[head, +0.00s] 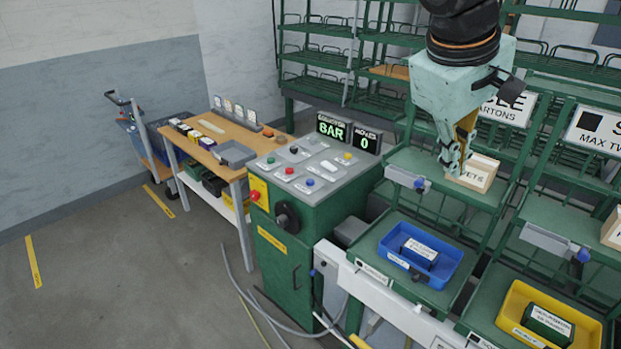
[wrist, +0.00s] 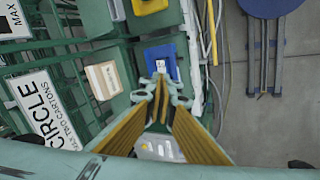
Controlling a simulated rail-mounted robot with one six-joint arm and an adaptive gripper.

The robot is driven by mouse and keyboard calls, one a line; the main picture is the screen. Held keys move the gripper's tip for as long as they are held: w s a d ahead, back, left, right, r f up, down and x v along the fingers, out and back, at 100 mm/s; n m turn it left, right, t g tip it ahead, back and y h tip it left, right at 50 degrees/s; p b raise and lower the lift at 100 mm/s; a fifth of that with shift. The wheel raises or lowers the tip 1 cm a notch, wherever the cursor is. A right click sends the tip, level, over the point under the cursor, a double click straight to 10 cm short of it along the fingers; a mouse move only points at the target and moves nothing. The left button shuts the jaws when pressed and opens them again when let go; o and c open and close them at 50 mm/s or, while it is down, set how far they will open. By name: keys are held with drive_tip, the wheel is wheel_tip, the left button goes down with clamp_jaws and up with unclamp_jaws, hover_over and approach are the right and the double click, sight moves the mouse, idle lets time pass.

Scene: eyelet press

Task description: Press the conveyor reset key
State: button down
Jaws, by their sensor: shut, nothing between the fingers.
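The green control cabinet (head: 285,255) stands left of centre in the head view. Its sloped grey panel (head: 326,176) carries several small keys, including a green key (head: 271,160), a red key (head: 289,171), a blue key (head: 310,182) and a yellow key (head: 347,156). The key labels are too small to read, so I cannot tell which is the conveyor reset key. My gripper (head: 453,160) is shut and empty, to the right of the panel and apart from it. In the wrist view my gripper (wrist: 161,80) has its fingertips together, with part of the panel (wrist: 150,150) below them.
Displays reading BAR (head: 331,129) and 0 (head: 365,142) stand behind the panel. A pale box (head: 480,170) sits on the green rack by my gripper. A blue bin (head: 397,243) and a yellow bin (head: 510,312) lie lower right. A wooden table (head: 225,132) stands left.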

drive_tip(key=w+a+f+n+h+p, duration=0.1)
drive_tip(key=w+a+n+p, duration=0.1)
drive_tip(key=w, duration=0.6)
drive_tip(key=w+a+n+p, duration=0.2)
drive_tip(key=w+a, duration=0.1)
drive_tip(key=w, duration=0.5)
drive_tip(key=n+t+p, duration=0.4)
drive_tip(key=n+p, duration=0.4)
drive_tip(key=n, duration=0.2)
hover_over(310, 181)
wheel_tip(310, 181, down, 21)
drive_tip(key=shift+s+r+h, duration=0.15)
drive_tip(key=shift+h, duration=0.25)
drive_tip(key=shift+d, duration=0.1)
drive_tip(key=shift+f+b, duration=1.25)
drive_tip(key=shift+f, duration=1.95)
drive_tip(key=shift+f+b, duration=1.05)
drive_tip(key=shift+f, duration=0.05)
